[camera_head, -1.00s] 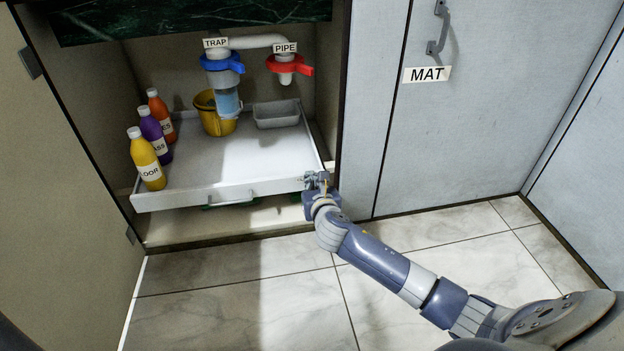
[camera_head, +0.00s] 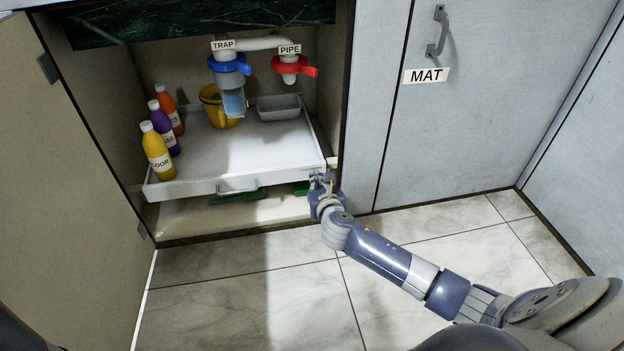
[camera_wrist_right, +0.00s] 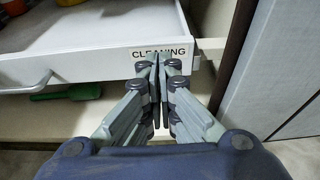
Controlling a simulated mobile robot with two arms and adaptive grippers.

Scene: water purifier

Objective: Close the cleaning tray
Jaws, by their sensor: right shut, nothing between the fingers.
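The cleaning tray (camera_head: 245,150) is a white pull-out tray in the open cabinet, extended partway out under the pipes. Its front panel (camera_wrist_right: 90,66) carries a "CLEANING" label (camera_wrist_right: 160,52) at the right end and a bar handle (camera_wrist_right: 27,85) further left. My right gripper (camera_head: 318,178) is at the right end of the front panel. In the right wrist view, the closed fingertips (camera_wrist_right: 158,62) are at the label, touching or almost touching the panel; nothing is held. My left gripper is not in view.
Yellow (camera_head: 158,152), purple (camera_head: 164,130) and orange (camera_head: 168,112) bottles stand at the tray's left. A yellow bucket (camera_head: 213,108) and grey bin (camera_head: 278,107) are at the back, below the trap (camera_head: 228,75) and red-valved pipe (camera_head: 290,68). Green items (camera_head: 238,197) lie beneath the tray.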

